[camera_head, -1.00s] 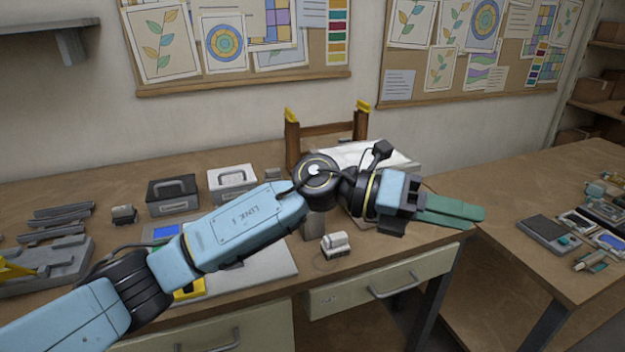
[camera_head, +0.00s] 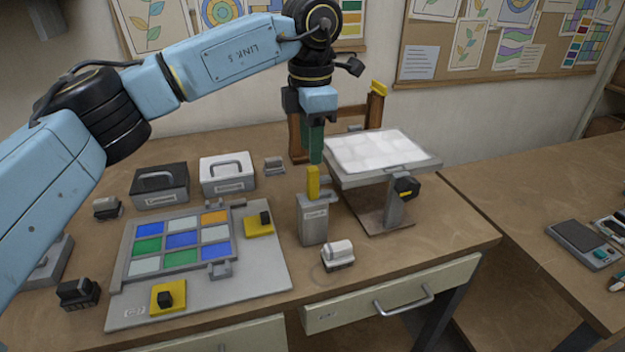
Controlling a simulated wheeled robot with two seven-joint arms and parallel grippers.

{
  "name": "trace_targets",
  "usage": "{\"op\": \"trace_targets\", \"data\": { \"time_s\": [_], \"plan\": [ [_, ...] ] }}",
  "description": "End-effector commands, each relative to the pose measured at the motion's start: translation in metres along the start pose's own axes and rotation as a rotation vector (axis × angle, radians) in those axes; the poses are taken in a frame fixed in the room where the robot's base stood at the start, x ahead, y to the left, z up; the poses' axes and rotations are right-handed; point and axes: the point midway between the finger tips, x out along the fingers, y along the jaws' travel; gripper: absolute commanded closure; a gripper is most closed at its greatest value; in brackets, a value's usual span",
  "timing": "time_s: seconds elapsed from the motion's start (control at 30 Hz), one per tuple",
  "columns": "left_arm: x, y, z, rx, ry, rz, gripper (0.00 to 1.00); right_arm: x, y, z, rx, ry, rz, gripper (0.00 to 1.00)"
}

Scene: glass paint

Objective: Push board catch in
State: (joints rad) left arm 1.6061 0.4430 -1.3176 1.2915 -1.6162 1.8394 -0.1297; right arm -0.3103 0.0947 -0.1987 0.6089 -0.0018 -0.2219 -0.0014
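A grey board (camera_head: 210,290) lies on the table at the left and holds a panel of coloured glass squares (camera_head: 182,240). Two yellow pieces with black knobs sit on the board, one at the panel's right (camera_head: 257,228) and one at its front (camera_head: 160,304); these look like its catches. My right gripper is out of view.
A tilted white-topped stand (camera_head: 430,161) with a dark knob (camera_head: 405,187) is right of the holder. A small white device (camera_head: 338,252) sits near the front edge. A black case (camera_head: 160,193) and a white case (camera_head: 228,183) stand behind the board.

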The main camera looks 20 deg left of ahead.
Motion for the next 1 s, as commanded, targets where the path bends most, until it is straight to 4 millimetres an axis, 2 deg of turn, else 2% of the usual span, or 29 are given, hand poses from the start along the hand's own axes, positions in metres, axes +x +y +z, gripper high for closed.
{"op": "trace_targets", "data": {
  "time_s": [0.03, 0.2, 0.4, 0.6, 0.83, 1.0],
  "plan": [
    [0.014, 0.0, -0.001, 0.0, 0.003, -0.003, 0.6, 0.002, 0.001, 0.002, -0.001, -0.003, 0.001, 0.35],
    [0.049, -0.001, 0.0, 0.0, 0.002, -0.003, 0.6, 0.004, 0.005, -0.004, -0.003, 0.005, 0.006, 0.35],
    [0.076, -0.001, 0.0, 0.0, -0.001, -0.002, 0.6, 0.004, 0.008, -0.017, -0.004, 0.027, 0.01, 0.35],
    [0.086, -0.001, 0.0, 0.0, -0.001, -0.001, 0.6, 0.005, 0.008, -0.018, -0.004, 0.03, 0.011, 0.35],
    [0.086, -0.001, 0.001, 0.001, -0.002, -0.001, 0.6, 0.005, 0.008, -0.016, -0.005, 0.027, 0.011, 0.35],
    [0.086, -0.001, 0.001, 0.0, -0.002, -0.001, 0.81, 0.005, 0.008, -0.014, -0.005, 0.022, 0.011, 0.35]
  ]
}}
